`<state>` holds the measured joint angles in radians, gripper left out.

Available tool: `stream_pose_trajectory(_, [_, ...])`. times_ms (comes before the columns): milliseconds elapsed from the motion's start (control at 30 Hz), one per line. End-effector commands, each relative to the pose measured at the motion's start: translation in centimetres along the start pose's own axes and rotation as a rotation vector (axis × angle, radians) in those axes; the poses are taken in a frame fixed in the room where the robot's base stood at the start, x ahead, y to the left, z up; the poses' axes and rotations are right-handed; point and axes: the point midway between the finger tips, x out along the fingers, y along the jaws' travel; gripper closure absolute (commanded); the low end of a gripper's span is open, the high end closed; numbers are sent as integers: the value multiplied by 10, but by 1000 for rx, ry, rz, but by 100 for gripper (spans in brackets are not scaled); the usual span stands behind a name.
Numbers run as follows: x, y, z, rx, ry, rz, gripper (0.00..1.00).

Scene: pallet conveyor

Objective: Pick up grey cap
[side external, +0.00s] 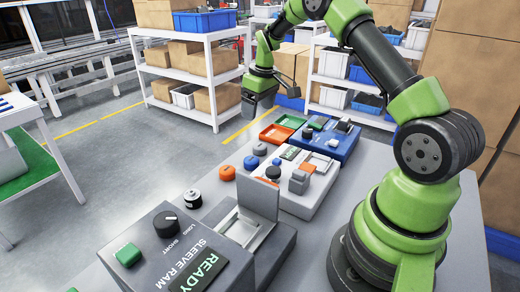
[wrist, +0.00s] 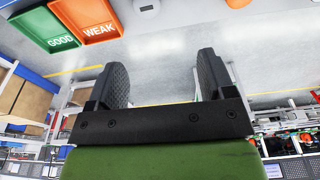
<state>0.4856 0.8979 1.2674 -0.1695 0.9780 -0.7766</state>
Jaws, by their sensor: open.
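A green GOOD tray (wrist: 53,30) and an orange WEAK tray (wrist: 97,24) lie at the table's far end. A white station (side external: 325,187) and a blue station (side external: 340,146) stand right of the caps. The SLEEVE RAM machine (side external: 165,258) is in front.

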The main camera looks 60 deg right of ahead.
Motion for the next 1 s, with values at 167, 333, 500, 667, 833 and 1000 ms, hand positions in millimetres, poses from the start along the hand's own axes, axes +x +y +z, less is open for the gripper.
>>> stream_pose_trajectory(167, [32, 16, 6, -22, -34, -5, 24])
stream_pose_trajectory(333, [56, 17, 8, -27, -39, -7, 24])
stream_pose_trajectory(500, [77, 17, 8, -25, -37, -6, 24])
stream_pose_trajectory(667, [90, 17, 10, -25, -37, -7, 24])
stream_pose_trajectory(833, [117, 18, 14, -25, -38, -6, 24])
stream_pose_trajectory(1000, [131, 18, 14, -24, -36, -4, 24])
